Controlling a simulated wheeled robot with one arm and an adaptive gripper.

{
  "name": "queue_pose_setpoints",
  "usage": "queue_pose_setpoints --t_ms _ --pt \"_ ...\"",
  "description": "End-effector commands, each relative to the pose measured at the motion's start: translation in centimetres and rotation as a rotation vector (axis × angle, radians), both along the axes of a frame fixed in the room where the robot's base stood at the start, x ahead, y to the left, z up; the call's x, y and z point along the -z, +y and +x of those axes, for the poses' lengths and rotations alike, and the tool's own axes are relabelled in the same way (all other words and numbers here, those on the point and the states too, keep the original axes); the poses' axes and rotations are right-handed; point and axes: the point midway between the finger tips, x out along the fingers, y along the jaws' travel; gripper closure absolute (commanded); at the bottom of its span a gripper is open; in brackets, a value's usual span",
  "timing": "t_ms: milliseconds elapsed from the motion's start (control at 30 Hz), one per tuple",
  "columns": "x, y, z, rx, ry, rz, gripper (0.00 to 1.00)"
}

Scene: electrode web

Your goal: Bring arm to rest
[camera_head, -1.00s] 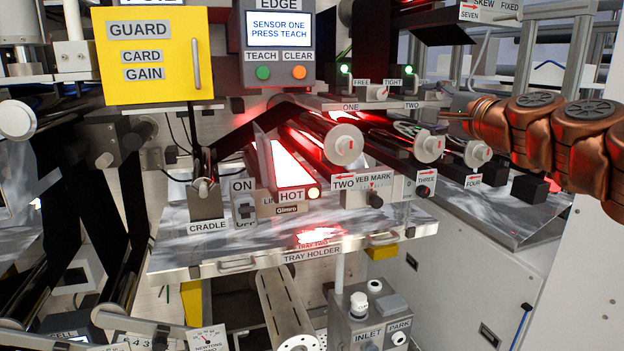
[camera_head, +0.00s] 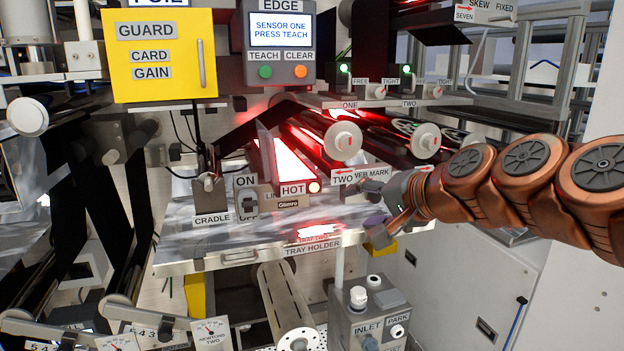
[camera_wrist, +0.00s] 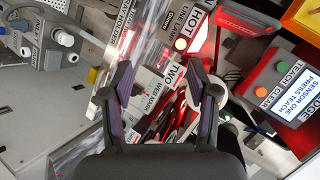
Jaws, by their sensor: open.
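My copper-coloured arm (camera_head: 530,175) reaches in from the right edge of the head view. My gripper (camera_head: 377,212) is at its end, in front of the web mark unit (camera_head: 372,172) and above the right part of the tray holder (camera_head: 270,252). In the wrist view the fingers of my gripper (camera_wrist: 160,92) are spread apart with nothing held between them. The web mark unit (camera_wrist: 147,92) shows behind the gap. I cannot tell whether a finger touches anything.
Close by are the hot lamp box (camera_head: 292,190), the ON/OFF switch (camera_head: 247,203), rollers (camera_head: 343,141) and the inlet box (camera_head: 368,315). The yellow guard box (camera_head: 152,55) and edge panel (camera_head: 278,43) stand higher. Open space lies over the white cabinet (camera_head: 450,290) at lower right.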

Motion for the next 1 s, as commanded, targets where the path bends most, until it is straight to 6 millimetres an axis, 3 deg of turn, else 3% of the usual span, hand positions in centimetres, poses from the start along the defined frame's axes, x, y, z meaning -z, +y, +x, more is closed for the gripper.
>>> queue_pose_setpoints --t_ms 100,233,400,500,600,733,833,1000 --pt "6.0 1.4 -4.3 -0.113 0.104 -0.17 0.41" --pt "12.0 1.3 -9.6 -0.228 0.227 -0.345 0.41" --pt "19.1 -0.9 -17.1 -0.367 0.414 -0.55 0.41" --pt "22.2 -3.1 -21.7 -0.44 0.529 -0.653 0.41" --pt "24.6 -5.3 -26.0 -0.502 0.644 -0.734 0.41" --pt "26.3 -7.6 -30.2 -0.558 0.757 -0.801 0.41" --pt "26.9 -8.6 -31.9 -0.58 0.806 -0.826 0.41" --pt "27.0 -9.1 -32.7 -0.591 0.827 -0.838 0.41"
